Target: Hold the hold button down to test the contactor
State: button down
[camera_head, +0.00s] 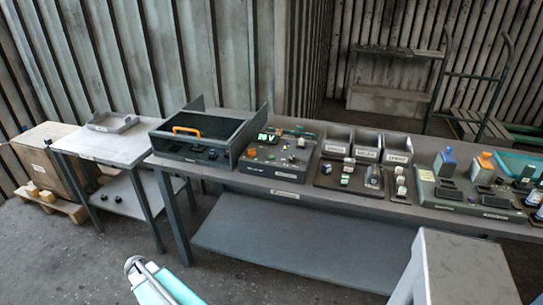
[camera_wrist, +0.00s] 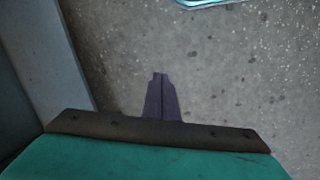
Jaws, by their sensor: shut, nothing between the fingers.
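A grey control panel (camera_head: 277,158) stands on the long bench, with a lit green display (camera_head: 267,137), an orange part and several small knobs or buttons. They are too small to tell which one is the hold button, and I cannot make out a contactor by its label. My gripper (camera_wrist: 160,77) shows in the wrist view with its two dark fingers together and empty. It points at bare speckled concrete floor, away from the panel. The gripper's fingers do not show in the head view.
An open dark box (camera_head: 205,143) with an orange handle stands left of the panel. Bins (camera_head: 367,146) and trays of small parts stand to its right. A lower side table (camera_head: 105,140) is at left. A grey block (camera_head: 460,265) stands in front of the bench at right.

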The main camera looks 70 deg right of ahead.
jog(key=w+d+r+m+t+h, duration=0.1)
jog(key=d+r, duration=0.4)
jog(key=d, duration=0.4)
jog(key=w+d+r+m+h, duration=0.1)
jog(key=w+d+r, duration=0.1)
jog(key=d+r, duration=0.5)
jog(key=s+d+r+m+h, duration=0.1)
jog(key=s+d+r, duration=0.2)
jog(key=d+r, duration=0.4)
jog(key=s+d+r+m+h+p, duration=0.1)
jog(key=s+d+r, duration=0.3)
jog(key=d+r, duration=0.4)
jog(key=s+d+r+m+h+p, duration=0.1)
jog(key=s+d+r, duration=0.3)
jog(key=d, duration=1)
notch_tip(320, 180, up, 4)
jog(key=shift+f+m+h, duration=0.25)
jog(key=shift+m+h, duration=0.05)
jog(key=shift+m, duration=0.3)
notch_tip(320, 180, up, 13)
jog(key=m+g+h, duration=0.2)
send_over(270, 158)
jog(key=shift+r+p, duration=0.1)
jog(key=shift+p, duration=0.35)
jog(key=shift+f+b, duration=2.25)
jog(key=shift+f, duration=2.2)
jog(key=shift+f, duration=0.15)
jog(key=shift+f+b, duration=0.25)
jog(key=shift+b, duration=0.05)
